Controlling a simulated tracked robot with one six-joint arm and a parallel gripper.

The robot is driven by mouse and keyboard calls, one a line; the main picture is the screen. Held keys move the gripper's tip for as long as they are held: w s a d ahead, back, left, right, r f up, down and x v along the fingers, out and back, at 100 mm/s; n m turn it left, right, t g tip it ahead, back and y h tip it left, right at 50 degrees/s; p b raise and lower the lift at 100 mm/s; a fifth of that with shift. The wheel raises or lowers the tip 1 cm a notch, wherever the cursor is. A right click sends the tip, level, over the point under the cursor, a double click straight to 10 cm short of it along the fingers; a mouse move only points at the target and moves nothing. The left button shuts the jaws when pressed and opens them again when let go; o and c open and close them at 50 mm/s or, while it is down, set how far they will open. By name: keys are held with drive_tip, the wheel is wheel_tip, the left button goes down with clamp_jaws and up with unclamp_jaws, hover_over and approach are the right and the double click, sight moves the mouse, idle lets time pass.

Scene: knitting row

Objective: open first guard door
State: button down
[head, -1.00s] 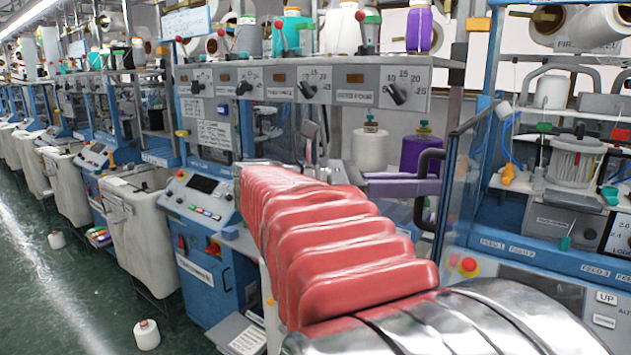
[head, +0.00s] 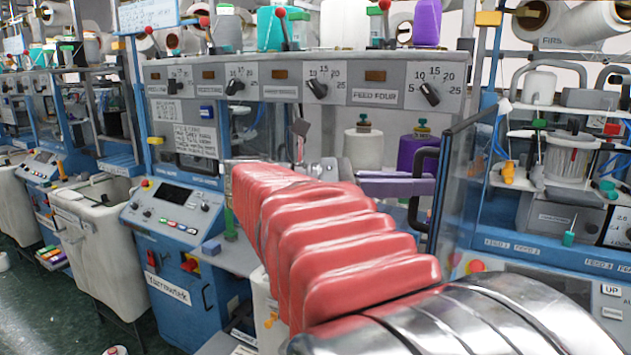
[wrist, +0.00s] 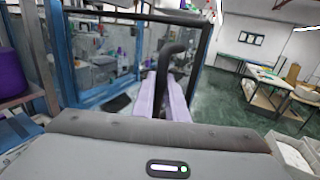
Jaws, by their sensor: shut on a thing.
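The guard door is a clear panel in a dark frame (head: 468,180), beside a blue post right of centre in the head view. It stands angled out from the machine front. In the wrist view its panel (wrist: 115,60) spans the left and middle. Its black bow handle (head: 418,192) is on the door's left side and also shows in the wrist view (wrist: 166,65). My gripper (head: 405,186), with lilac fingers, is shut on this handle; the fingers (wrist: 164,98) sit on both sides of it. My red-sleeved arm hides the machine's lower middle.
A blue machine with a control panel (head: 172,205) and a pale bin (head: 85,232) stand at left. White and purple yarn cones (head: 363,148) are behind the gripper. In the wrist view, the green floor (wrist: 215,95) is open at right, with tables (wrist: 270,90) beyond.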

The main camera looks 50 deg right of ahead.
drive_tip(key=shift+w+d, duration=0.1)
idle(0.4)
drive_tip(key=c, duration=2)
unclamp_jaws()
drive_tip(key=shift+c, duration=0.2)
